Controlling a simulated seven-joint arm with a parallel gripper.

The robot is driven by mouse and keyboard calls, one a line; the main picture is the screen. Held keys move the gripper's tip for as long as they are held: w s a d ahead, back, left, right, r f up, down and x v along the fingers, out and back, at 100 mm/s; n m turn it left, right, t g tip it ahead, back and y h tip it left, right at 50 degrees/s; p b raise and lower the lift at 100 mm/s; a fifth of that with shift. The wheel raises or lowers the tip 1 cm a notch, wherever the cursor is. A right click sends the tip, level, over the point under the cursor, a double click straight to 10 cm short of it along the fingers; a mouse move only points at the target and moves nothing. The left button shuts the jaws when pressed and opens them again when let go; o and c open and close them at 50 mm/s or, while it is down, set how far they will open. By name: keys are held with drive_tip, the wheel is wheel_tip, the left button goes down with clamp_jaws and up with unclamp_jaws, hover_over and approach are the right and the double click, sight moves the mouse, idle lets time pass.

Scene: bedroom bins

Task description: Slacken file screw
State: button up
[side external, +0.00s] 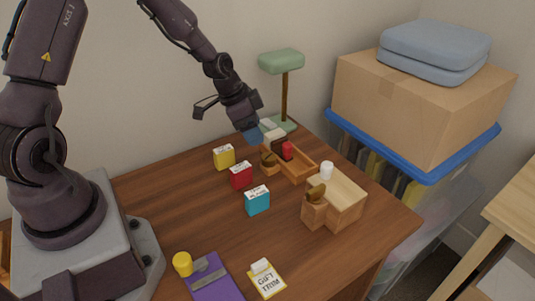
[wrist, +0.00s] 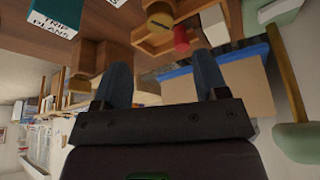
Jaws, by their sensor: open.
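A purple file (side external: 217,285) with a grey bar (side external: 210,273) across it lies at the table's front left. A yellow round knob or cap (side external: 182,263) sits at its upper left corner; whether this is the file screw I cannot tell. My gripper (side external: 257,135) is open and empty over the far part of the table, well away from the purple file. In the wrist view its two blue fingers (wrist: 163,82) stand wide apart with nothing held between them. The purple file cannot be made out in the wrist view.
Yellow, red and teal (side external: 257,201) labelled boxes stand mid-table. A wooden tray (side external: 300,173) with a red piece (side external: 287,150), and a wooden box (side external: 346,203), stand right. A green lamp (side external: 281,62) rises behind my gripper. A "GIFT TRIM" card (side external: 267,281) lies in front.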

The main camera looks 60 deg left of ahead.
sight(269, 156)
drive_tip(key=x, duration=0.9)
drive_tip(key=shift+f, duration=0.2)
drive_tip(key=c, duration=0.9)
drive_tip(key=shift+c, duration=0.2)
